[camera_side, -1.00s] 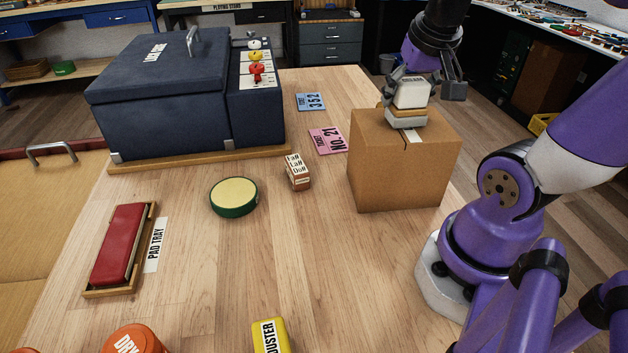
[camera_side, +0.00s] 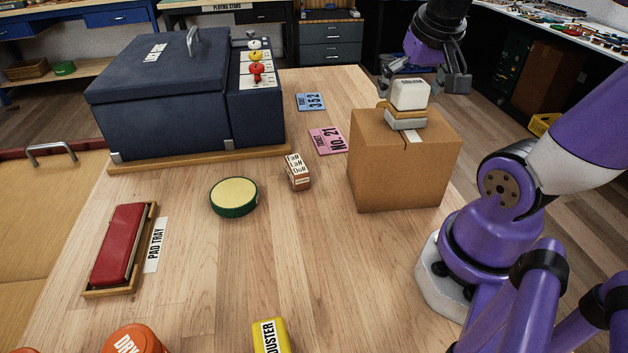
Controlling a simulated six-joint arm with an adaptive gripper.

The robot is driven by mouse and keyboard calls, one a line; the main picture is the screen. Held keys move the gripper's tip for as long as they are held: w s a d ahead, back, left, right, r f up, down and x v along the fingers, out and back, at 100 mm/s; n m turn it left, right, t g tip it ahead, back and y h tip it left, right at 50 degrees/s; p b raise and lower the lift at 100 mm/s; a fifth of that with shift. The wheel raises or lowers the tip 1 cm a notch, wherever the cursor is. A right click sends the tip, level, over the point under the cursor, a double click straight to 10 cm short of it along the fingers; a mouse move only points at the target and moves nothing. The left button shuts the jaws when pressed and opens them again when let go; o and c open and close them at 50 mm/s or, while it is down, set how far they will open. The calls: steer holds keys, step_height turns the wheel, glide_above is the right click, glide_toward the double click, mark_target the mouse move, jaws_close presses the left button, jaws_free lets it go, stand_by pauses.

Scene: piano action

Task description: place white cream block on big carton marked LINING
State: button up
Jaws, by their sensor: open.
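The white cream block (camera_side: 409,94) rests at the top of a small stack on the brown carton (camera_side: 390,178). Under it are a thin tan layer (camera_side: 386,107) and a pale grey-white piece (camera_side: 405,121), which sits on the carton's top. I cannot see a LINING mark on the faces of the carton in view. My gripper (camera_side: 424,76) is open and empty, just above and behind the block. Its fingers are spread to either side and look apart from the block.
A dark blue case (camera_side: 165,120) stands at the back left. A green-rimmed round pad (camera_side: 234,196), a small lettered wooden block (camera_side: 298,172), pink and blue cards (camera_side: 328,140), a red pad in a tray (camera_side: 120,245) and a yellow duster (camera_side: 270,337) lie apart.

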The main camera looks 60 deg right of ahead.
mark_target(412, 82)
steer(key=v, duration=0.6)
steer(key=shift+s+r, duration=0.1)
steer(key=shift+r, duration=0.1)
